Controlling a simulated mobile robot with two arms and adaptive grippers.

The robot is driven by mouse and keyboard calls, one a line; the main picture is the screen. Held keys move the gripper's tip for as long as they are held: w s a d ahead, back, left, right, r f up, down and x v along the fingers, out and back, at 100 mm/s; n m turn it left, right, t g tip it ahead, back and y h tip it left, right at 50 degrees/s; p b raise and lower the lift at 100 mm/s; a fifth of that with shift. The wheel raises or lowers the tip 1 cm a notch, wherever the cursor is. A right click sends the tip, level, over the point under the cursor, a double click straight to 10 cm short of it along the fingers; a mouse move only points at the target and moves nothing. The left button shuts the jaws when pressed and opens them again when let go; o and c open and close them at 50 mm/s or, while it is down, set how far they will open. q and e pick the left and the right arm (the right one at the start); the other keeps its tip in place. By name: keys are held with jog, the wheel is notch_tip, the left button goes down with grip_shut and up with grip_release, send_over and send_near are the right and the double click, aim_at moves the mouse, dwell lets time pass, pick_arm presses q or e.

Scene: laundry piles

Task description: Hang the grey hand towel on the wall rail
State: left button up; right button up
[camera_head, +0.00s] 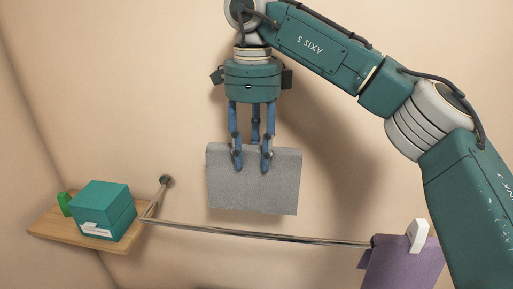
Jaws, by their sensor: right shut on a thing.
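The grey hand towel (253,189) hangs as a flat, roughly rectangular piece from my right gripper (252,164) in the middle of the view. My right gripper is shut on its top edge, with blue fingers pointing down. The metal wall rail (258,236) runs across below the towel. In the picture the towel's lower edge is a little above the rail; I cannot tell their distance in depth. My left gripper is not in view.
A purple cloth (402,266) hangs at the rail's right end with a white clip (418,236) on it. At left, a wooden shelf (52,229) holds a teal box (104,204) and a small green item (65,203). The rail's middle is bare.

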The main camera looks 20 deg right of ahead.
jog(key=shift+s+a, duration=0.25)
jog(key=shift+s, duration=0.45)
jog(key=shift+s+a, duration=0.1)
jog(key=shift+s, duration=0.4)
jog(key=shift+s+a, duration=0.2)
jog(key=shift+s, duration=0.3)
jog(key=shift+s+a, duration=0.2)
jog(key=shift+s, duration=0.25)
pick_arm(q)
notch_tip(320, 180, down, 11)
jog(key=b, duration=1)
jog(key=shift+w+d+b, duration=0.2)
jog(key=shift+b, duration=0.2)
pick_arm(e)
notch_tip(320, 180, down, 14)
jog(key=s+a, duration=0.1)
jog(key=s, duration=0.1)
jog(key=shift+s+f, duration=0.15)
jog(key=shift+s, duration=0.15)
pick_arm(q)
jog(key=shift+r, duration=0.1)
pick_arm(e)
jog(key=o, duration=1.3)
